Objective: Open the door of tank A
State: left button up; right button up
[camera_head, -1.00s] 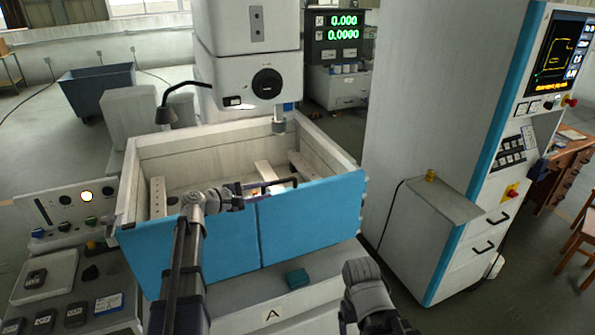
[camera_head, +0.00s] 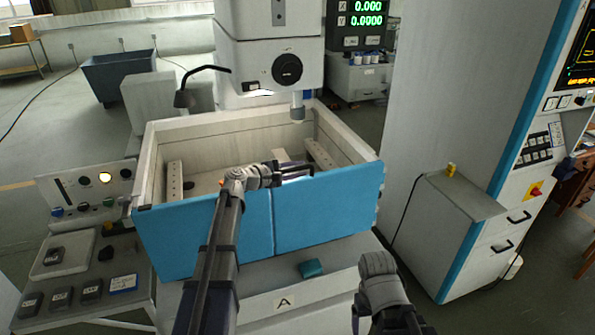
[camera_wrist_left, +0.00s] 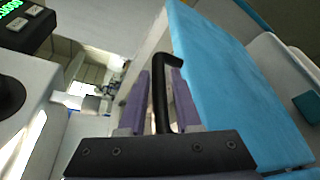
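Tank A is a pale open-topped tank (camera_head: 160,150) with a blue front door (camera_head: 325,208) and a label "A" (camera_head: 284,302) below it. The door stands upright and looks closed against the tank. My left gripper (camera_head: 292,171) is at the door's top edge. In the left wrist view, the black door handle (camera_wrist_left: 160,95) runs between its two purple fingers, which are close on both sides and appear shut on it. The blue door (camera_wrist_left: 235,105) is to the right there. My right arm's grey wrist shows low in the head view; its fingers are not visible.
A control panel (camera_head: 95,195) with buttons stands left of the tank. A grey cabinet (camera_head: 450,225) and a tall machine housing (camera_head: 455,80) stand to the right. A machine head (camera_head: 270,55) hangs over the tank. A small teal block (camera_head: 311,268) lies on the ledge below the door.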

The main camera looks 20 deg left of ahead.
pick_arm(q)
grip_shut()
dwell(1.4)
